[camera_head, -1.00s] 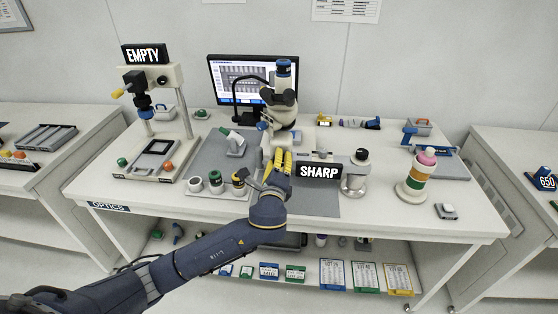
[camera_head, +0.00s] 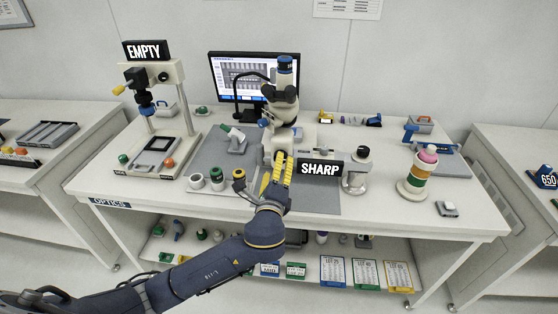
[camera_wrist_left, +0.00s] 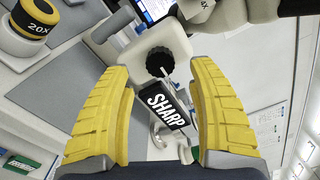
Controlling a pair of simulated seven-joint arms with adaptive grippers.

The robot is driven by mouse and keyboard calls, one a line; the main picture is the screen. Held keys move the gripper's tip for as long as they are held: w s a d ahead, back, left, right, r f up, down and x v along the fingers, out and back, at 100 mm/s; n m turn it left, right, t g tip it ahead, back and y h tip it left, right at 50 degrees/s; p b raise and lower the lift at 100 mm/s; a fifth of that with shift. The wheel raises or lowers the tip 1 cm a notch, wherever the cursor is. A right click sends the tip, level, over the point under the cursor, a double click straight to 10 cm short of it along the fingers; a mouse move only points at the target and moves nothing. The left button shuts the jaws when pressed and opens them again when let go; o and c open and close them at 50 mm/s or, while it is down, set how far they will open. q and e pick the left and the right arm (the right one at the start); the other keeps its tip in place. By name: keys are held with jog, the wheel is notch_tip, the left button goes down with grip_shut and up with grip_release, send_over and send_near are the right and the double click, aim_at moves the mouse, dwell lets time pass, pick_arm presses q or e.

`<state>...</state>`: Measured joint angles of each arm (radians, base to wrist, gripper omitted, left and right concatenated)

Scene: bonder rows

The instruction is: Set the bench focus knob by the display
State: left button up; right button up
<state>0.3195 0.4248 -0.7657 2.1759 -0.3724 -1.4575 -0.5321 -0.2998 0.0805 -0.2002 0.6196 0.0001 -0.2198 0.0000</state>
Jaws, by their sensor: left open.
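The microscope (camera_head: 284,105) stands in the middle of the bench in front of the monitor. In the left wrist view its black ribbed focus knob (camera_wrist_left: 160,62) faces me from a pale housing. The black display (camera_head: 320,169) reads SHARP in white; it also shows in the left wrist view (camera_wrist_left: 166,106), tilted, just below the knob. My left gripper (camera_head: 280,168) has yellow fingers and is open at the microscope's front. In its wrist view the knob appears between the two fingertips, with gaps on both sides; I cannot tell the depth. My right gripper is not in view.
Small round parts, including a 20X ring (camera_wrist_left: 38,22), stand left of my gripper. A second stand with an EMPTY sign (camera_head: 147,50) is at the left. A striped stack (camera_head: 420,172) and a grey block (camera_head: 447,209) are at the right.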

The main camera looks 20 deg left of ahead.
pick_arm(q)
jog(key=s+d, duration=0.1)
jog(key=s, duration=0.5)
jog(key=shift+s, duration=0.2)
jog(key=shift+f, duration=0.1)
